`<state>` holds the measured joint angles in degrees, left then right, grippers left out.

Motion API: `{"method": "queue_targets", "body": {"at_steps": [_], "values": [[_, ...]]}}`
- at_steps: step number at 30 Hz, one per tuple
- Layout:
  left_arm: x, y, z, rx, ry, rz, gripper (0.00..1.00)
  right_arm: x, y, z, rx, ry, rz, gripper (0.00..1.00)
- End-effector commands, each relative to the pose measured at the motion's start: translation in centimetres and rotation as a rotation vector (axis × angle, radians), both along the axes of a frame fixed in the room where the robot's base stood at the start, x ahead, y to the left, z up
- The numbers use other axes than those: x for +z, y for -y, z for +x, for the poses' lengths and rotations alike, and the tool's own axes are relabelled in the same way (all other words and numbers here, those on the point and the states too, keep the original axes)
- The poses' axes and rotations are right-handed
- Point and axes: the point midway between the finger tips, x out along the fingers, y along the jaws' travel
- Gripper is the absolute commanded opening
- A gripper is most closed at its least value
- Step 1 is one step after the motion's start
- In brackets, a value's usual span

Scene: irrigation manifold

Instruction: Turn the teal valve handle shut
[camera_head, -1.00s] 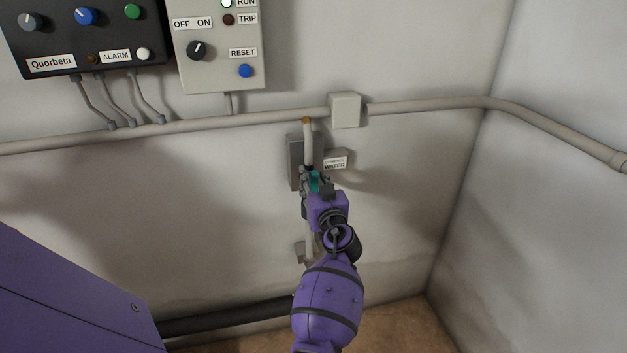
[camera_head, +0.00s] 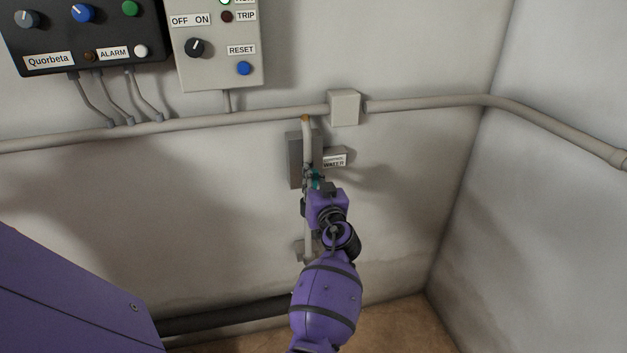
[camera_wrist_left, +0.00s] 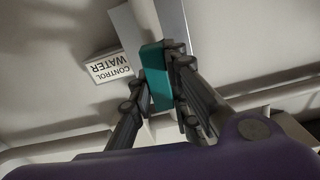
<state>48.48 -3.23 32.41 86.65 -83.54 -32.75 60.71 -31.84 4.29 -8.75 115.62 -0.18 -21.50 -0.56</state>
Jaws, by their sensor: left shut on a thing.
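The teal valve handle (camera_head: 316,182) is on the vertical pipe (camera_head: 308,137) against the wall, mostly hidden by my left gripper in the head view. In the left wrist view the teal handle (camera_wrist_left: 156,76) is a flat bar standing between the fingers. My left gripper (camera_head: 313,174) is shut on it; in the left wrist view the gripper (camera_wrist_left: 159,72) has a finger on each side of the bar. The valve body is hidden. My right gripper is not in view.
A "CONTROL WATER" label (camera_wrist_left: 109,67) sits beside the handle, with a grey plate (camera_head: 295,160) behind the pipe. A horizontal conduit (camera_head: 250,118) with a junction box (camera_head: 344,107) runs above. Control boxes (camera_head: 218,45) hang upper left.

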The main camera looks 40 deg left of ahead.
Motion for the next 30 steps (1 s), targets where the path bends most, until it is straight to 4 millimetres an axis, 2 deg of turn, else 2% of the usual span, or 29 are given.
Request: {"method": "queue_targets", "body": {"at_steps": [11, 30], "values": [[-0.27, 0.08, 0.08, 0.001, -0.235, 0.199, 0.0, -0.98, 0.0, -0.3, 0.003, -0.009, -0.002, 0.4], [-0.27, 0.28, 0.36, 0.001, -0.697, 0.596, 0.0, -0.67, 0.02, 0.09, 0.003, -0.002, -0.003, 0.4]]}}
